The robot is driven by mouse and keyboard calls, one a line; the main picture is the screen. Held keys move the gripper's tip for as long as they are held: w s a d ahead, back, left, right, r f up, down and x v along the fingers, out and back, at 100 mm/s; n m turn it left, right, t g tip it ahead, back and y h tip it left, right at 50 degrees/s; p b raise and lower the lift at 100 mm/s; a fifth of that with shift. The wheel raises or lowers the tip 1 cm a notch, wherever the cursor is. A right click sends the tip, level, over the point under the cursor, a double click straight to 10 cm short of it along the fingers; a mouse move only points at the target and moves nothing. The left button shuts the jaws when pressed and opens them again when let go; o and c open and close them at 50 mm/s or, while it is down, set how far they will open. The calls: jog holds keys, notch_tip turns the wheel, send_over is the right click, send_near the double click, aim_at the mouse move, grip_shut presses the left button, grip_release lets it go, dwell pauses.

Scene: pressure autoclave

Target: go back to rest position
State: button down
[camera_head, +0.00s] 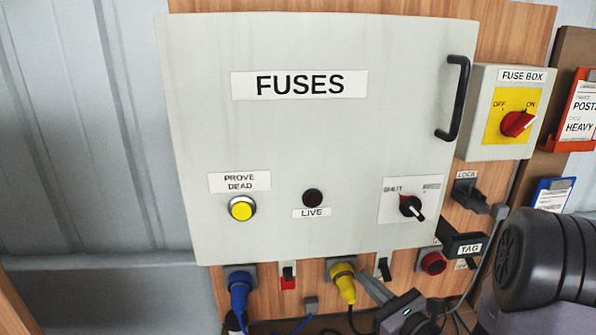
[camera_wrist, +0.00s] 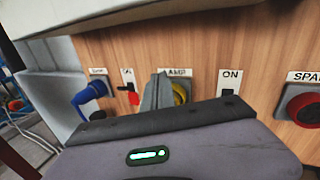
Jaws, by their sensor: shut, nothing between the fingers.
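My gripper (camera_head: 368,284) is low in the head view, just right of the yellow plug (camera_head: 343,280) and below the fuse panel (camera_head: 320,135). Its fingers are shut and empty. In the wrist view the closed fingers (camera_wrist: 157,88) stand in front of the yellow plug (camera_wrist: 180,92) and hide part of it; I cannot tell whether they touch it. My arm comes in from the lower right of the head view.
A blue plug (camera_head: 239,288), a red switch (camera_head: 288,279) and a red round fitting (camera_head: 433,263) line the wooden board below the panel. The fuse box (camera_head: 480,135) and a black TAG piece (camera_head: 464,247) are at right. Cables hang at the bottom.

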jog(key=s+a+r+n+g+y, duration=0.3)
jog(key=s+a+n+g, duration=0.15)
jog(key=a, duration=0.35)
jog(key=s+a+r+n+g+y, duration=0.35)
jog(key=s+a+n, duration=0.2)
jog(key=a, duration=0.25)
jog(key=s+a+n+g+h, duration=0.2)
jog(key=s+a+n+g, duration=0.3)
jog(key=s, duration=0.3)
jog(key=s+d+f+n+h, duration=0.2)
jog(key=s+d+n+h, duration=0.35)
jog(key=s+n, duration=0.25)
jog(key=d+n+h, duration=0.1)
jog(key=d+r+t+h, duration=0.1)
jog(key=d+h, duration=0.1)
jog(key=d+r+n+t+h, duration=0.1)
jog(key=d, duration=0.1)
jog(key=shift+w+d+r+n, duration=0.1)
jog(key=shift+d+r+n, duration=0.1)
jog(key=shift+r+n, duration=0.1)
